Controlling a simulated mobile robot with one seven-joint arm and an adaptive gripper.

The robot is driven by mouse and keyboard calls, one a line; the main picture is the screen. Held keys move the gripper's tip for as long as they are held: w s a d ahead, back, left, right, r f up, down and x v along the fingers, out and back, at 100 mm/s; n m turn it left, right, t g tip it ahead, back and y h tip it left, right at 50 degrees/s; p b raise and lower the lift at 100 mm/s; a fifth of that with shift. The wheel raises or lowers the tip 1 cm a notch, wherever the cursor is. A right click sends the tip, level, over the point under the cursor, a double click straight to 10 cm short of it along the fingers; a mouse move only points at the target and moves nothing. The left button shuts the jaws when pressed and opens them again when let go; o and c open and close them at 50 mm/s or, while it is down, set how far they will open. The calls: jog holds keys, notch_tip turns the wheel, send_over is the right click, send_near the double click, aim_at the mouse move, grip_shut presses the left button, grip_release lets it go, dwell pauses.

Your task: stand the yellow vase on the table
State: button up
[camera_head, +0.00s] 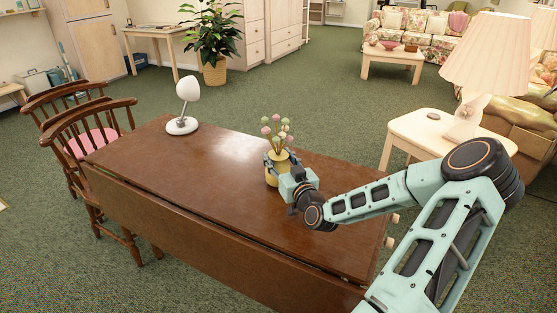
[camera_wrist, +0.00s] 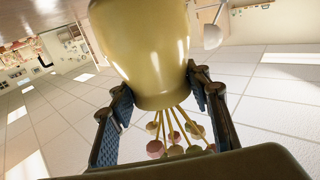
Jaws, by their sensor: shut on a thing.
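The yellow vase (camera_head: 276,174) is upright at the tabletop of the brown wooden table (camera_head: 200,170), toward the far right part, with pink and green round flowers (camera_head: 277,130) in it. My gripper (camera_head: 281,168) reaches in from the right and is shut on the vase. In the wrist view, which is upside down, the vase (camera_wrist: 145,45) fills the top middle between the two blue-padded fingers (camera_wrist: 160,92), with its flower stems below. The vase's base is cut off there, and I cannot tell whether it touches the tabletop.
A white lamp (camera_head: 186,105) stands at the table's far left corner. Wooden chairs (camera_head: 85,150) stand along the left side. A pale side table (camera_head: 415,130) with a large lamp (camera_head: 485,65) is to the right. The tabletop is otherwise clear.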

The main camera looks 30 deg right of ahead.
jog(key=shift+f, duration=0.1)
jog(key=o, duration=1.6)
jog(key=shift+c, duration=0.2)
jog(key=shift+r, duration=0.2)
jog(key=s+a, duration=0.2)
jog(key=s, duration=1)
jog(key=shift+p, duration=0.4)
jog(key=shift+w+a+f, duration=0.1)
